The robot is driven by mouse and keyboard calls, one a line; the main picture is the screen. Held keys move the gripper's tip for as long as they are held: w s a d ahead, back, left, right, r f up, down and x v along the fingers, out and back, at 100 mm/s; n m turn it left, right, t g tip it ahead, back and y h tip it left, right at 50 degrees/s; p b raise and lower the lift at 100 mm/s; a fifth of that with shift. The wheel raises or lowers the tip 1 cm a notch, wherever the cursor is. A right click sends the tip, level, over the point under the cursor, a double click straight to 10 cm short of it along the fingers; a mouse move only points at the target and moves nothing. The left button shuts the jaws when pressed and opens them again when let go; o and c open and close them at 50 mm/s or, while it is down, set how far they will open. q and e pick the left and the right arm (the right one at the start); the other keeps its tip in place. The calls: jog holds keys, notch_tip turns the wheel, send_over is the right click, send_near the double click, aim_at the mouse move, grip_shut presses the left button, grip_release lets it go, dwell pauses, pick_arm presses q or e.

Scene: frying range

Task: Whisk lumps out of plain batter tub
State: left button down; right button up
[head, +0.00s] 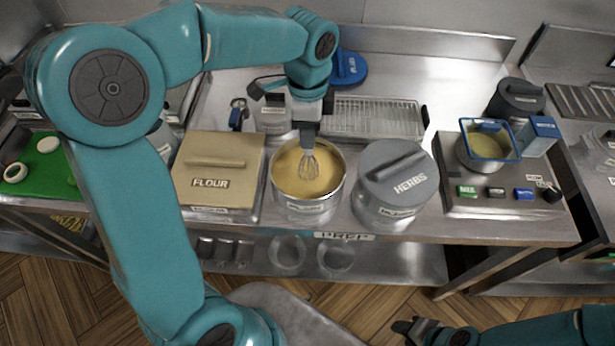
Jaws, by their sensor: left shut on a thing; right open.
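A round metal tub of yellow batter (329,193) stands on the steel counter between the flour box and the herbs tub. A wire whisk (309,165) points down over the batter inside the tub's rim. I cannot tell how deep its tip is. My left gripper (307,128) is above the tub, shut on the whisk's dark handle. My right gripper (405,327) is low at the bottom right, open and empty, in front of the counter and away from the tub. Any lumps in the batter are too small to tell.
The tan lidded flour box (218,168) stands close left of the tub. The grey lidded herbs tub (398,180) stands close right. A wire rack (372,117) lies behind. A blue lid (349,68) is at the back.

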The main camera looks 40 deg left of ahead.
pick_arm(q)
notch_tip(320, 180, up, 6)
jog(key=p, duration=0.4)
jog(key=shift+f+p, duration=0.25)
jog(key=shift+p, duration=0.1)
jog(key=shift+r, duration=0.9)
jog(key=shift+r, duration=2.55)
jog(key=shift+s+f, duration=0.1)
